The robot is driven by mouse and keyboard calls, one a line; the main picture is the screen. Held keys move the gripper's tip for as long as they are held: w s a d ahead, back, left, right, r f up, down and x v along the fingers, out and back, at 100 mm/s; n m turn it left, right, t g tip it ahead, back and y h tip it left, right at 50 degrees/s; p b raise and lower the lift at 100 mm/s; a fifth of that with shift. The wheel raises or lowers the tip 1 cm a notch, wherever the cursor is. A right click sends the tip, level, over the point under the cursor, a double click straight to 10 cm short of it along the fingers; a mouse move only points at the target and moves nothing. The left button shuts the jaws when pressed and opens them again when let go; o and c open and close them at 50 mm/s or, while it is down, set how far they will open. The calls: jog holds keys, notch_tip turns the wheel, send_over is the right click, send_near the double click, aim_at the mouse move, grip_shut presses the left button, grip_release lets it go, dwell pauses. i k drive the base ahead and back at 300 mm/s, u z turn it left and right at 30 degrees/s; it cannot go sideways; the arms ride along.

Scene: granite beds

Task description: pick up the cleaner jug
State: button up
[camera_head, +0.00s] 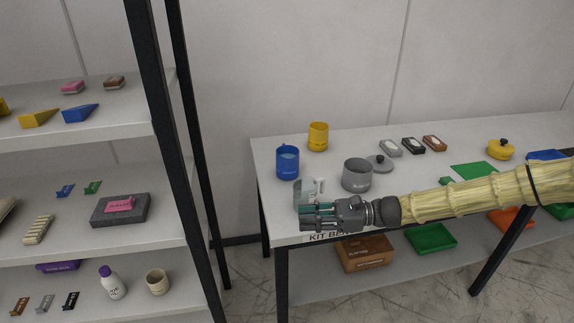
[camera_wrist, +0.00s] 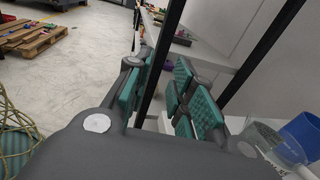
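A white bottle with a purple cap (camera_head: 112,284) stands upright on the lowest visible shelf at the left; it is the most jug-like cleaner container I see, but its label is too small to read. My gripper (camera_head: 306,215) is at the front left edge of the bench, to the right of the bottle and higher, well apart from it. It points left toward the shelf rack. In the wrist view its teal-padded fingers (camera_wrist: 162,92) are spread, with a black rack post showing between them and nothing held. I cannot make out the bottle in the wrist view.
A beige cup (camera_head: 158,281) stands just right of the bottle. A black rack post (camera_head: 182,160) rises between shelf and gripper. A blue mug (camera_head: 287,162), a clear container (camera_head: 303,190) and a grey pot (camera_head: 357,175) stand on the bench close to my gripper.

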aim_at(286, 160)
jog(key=i, duration=1.5)
